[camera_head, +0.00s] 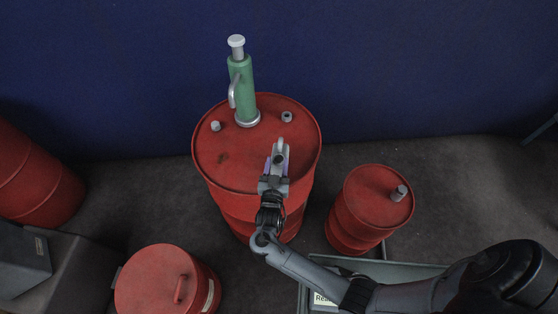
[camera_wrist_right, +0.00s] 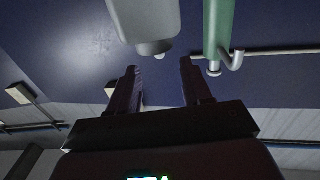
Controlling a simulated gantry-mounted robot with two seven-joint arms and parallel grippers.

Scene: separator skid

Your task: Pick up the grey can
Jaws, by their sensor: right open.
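A light grey can (camera_head: 280,150) shows at the end of my right gripper (camera_head: 276,166), above the lid of the big red drum (camera_head: 220,160) in the head view. The gripper hides part of it. In the right wrist view the grey can (camera_wrist_right: 145,18) is at the top, cut off by the frame edge, just beyond the fingertips. The right gripper (camera_wrist_right: 158,66) is open there, with nothing seen between its dark fingers. My left gripper is in neither view.
A green pump-like cylinder (camera_head: 242,88) with a silver handle stands on the big drum behind the gripper. A smaller red drum (camera_head: 365,205) stands right, another (camera_head: 150,283) front left. A blue wall (camera_head: 420,70) closes the back.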

